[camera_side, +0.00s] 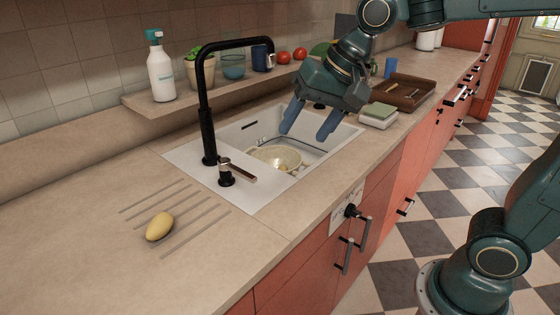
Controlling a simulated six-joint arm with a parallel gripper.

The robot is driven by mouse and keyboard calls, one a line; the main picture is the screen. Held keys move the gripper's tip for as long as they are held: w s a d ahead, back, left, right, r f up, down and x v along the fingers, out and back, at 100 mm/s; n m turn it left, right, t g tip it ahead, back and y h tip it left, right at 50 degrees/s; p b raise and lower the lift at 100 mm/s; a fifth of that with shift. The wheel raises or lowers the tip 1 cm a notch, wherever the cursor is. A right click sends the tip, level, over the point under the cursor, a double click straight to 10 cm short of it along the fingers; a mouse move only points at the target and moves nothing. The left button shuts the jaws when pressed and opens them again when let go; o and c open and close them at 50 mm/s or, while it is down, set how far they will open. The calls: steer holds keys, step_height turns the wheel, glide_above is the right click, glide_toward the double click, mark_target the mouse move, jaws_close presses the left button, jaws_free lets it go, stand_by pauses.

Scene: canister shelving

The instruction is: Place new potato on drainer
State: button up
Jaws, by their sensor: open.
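A yellow potato (159,226) lies on the drainer (195,228), the grooved part of the countertop left of the sink (215,170). A pale round bowl or colander (262,157) sits in the sink basin, with a small yellowish thing (284,167) in it that may be another potato; it is too small to be sure. My gripper (307,128) is above the back right part of the sink, fingers pointing down and apart. It is open, with nothing seen between its fingers. It is well away from the potato on the drainer.
A tall black faucet (206,110) stands at the sink's left. Right of the sink are sponges (379,112) and a brown tray (408,90). The left counter is mostly clear.

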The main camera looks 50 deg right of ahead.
steer(key=s+d+f+n+h, duration=0.1)
steer(key=s+d+n, duration=0.2)
steer(key=s, duration=0.4)
steer(key=s+d+f+n, duration=0.2)
steer(key=s+d+n, duration=0.1)
steer(key=s, duration=0.5)
steer(key=shift+d+f+n+t+h, duration=0.2)
steer(key=shift+f+n+t+h, duration=0.1)
steer(key=shift+t+h, duration=0.1)
steer(key=shift+o, duration=0.2)
